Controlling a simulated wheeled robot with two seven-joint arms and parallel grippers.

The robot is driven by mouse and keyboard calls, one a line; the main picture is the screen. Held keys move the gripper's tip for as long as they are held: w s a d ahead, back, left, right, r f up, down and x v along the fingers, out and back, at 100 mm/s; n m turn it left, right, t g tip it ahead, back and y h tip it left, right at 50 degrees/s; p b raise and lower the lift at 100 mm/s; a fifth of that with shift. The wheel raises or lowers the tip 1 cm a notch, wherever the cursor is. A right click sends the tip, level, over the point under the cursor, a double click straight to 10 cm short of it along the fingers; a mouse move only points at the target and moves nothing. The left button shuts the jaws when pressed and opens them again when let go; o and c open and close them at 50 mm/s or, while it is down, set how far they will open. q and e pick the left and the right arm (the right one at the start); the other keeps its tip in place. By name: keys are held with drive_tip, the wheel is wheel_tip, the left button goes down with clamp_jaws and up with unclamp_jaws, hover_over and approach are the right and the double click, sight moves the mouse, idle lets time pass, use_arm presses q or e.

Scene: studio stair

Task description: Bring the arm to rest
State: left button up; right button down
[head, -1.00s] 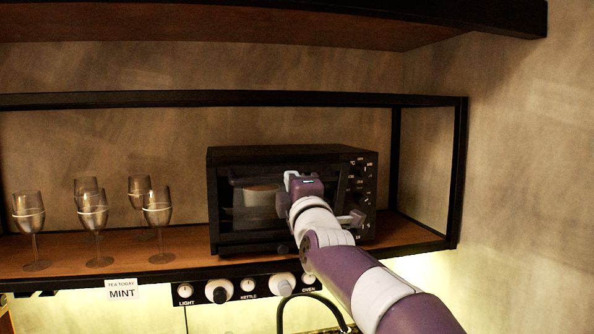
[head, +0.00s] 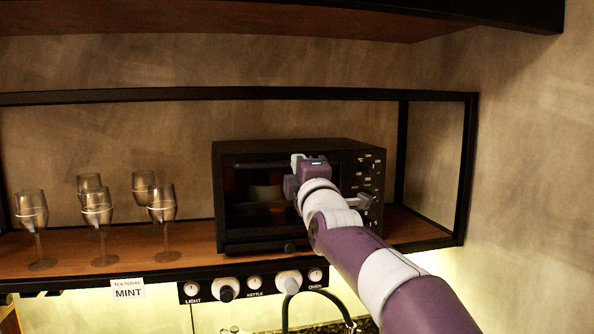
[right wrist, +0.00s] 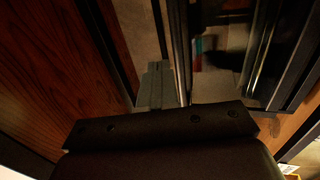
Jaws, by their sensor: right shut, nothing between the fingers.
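My right arm reaches in from the lower right of the head view. Its gripper (head: 308,163) is in front of the upper part of the black oven (head: 300,148), close to the door's handle bar (head: 262,164). In the right wrist view the gripper's grey fingers (right wrist: 155,85) are together with nothing between them, beside a long metal bar (right wrist: 179,50). I cannot tell whether they touch it. The oven door (head: 245,200) looks shut or nearly so; a pale thing shows dimly behind its glass. My left gripper is in neither view.
Several stemmed glasses (head: 97,208) stand on the wooden shelf (head: 190,240) left of the oven. A black frame (head: 468,170) bounds the shelf, with another shelf (head: 300,22) above. Knobs (head: 228,289) and a "MINT" label (head: 128,289) are along the front edge.

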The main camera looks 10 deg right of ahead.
drive_tip(key=s+m+b, duration=0.3)
drive_tip(key=s, duration=0.8)
wheel_tip(320, 180, down, 34)
drive_tip(key=s+m+g+b, duration=0.2)
drive_tip(key=s+m+g, duration=0.1)
drive_tip(key=m+g, duration=0.75)
use_arm(q)
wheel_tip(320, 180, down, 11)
drive_tip(key=b, duration=0.5)
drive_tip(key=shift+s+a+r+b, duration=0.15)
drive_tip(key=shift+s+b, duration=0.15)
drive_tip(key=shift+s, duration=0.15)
use_arm(e)
drive_tip(key=s+d+f+m+g, duration=0.1)
drive_tip(key=s+f+g, duration=0.3)
drive_tip(key=s+f, duration=0.6)
drive_tip(key=s+d+f+m+g, duration=0.1)
drive_tip(key=s+f+m+g, duration=0.2)
drive_tip(key=s+f, duration=0.8)
wheel_tip(320, 180, down, 5)
drive_tip(key=shift+s+d+f+m+g+h, duration=0.2)
drive_tip(key=shift+d+m+g+h, duration=0.2)
drive_tip(key=shift+g, duration=0.85)
